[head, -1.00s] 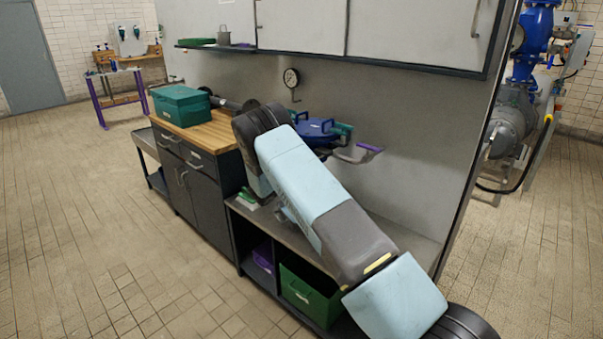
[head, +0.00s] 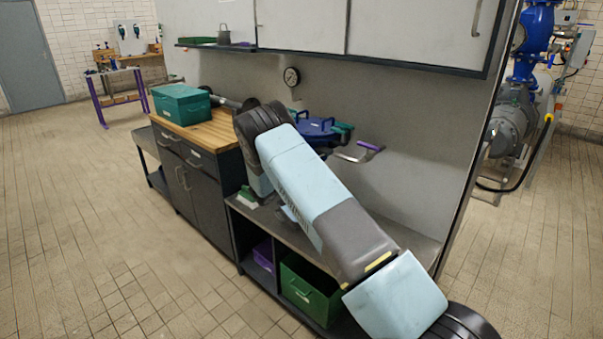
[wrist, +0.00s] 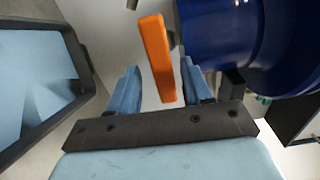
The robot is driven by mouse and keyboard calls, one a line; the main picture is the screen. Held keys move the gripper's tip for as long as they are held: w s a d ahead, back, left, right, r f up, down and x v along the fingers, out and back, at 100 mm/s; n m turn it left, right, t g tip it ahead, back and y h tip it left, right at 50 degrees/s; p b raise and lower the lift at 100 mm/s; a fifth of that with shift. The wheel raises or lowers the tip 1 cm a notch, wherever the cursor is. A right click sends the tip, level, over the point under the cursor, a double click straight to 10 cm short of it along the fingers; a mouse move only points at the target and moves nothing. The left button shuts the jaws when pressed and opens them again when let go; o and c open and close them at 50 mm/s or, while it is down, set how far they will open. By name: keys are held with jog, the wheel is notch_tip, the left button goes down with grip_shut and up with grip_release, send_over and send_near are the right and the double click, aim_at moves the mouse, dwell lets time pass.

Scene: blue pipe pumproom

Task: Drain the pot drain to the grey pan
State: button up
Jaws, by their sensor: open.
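The dark blue pot (head: 318,127) stands on the bench by the back wall in the head view, partly behind my arm. In the wrist view the pot (wrist: 235,40) fills the upper right. An orange lever (wrist: 156,55), which looks like the drain handle, runs down between my fingers. My gripper (wrist: 159,66) is open, one blue finger on each side of the lever, with a gap visible on the left; contact on the right cannot be told. A dark-rimmed tray (wrist: 84,66) with a bluish inside lies at the left, possibly the grey pan. My arm hides my gripper in the head view.
A purple-ended handle (head: 370,147) juts out right of the pot. A green box (head: 181,104) sits on the wooden worktop. A green bin (head: 308,291) and a purple bin (head: 263,256) are on the shelf below. The tiled floor in front is clear.

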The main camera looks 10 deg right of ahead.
jog(key=v, duration=1.3)
jog(key=shift+s+a, duration=0.2)
jog(key=shift+a, duration=0.15)
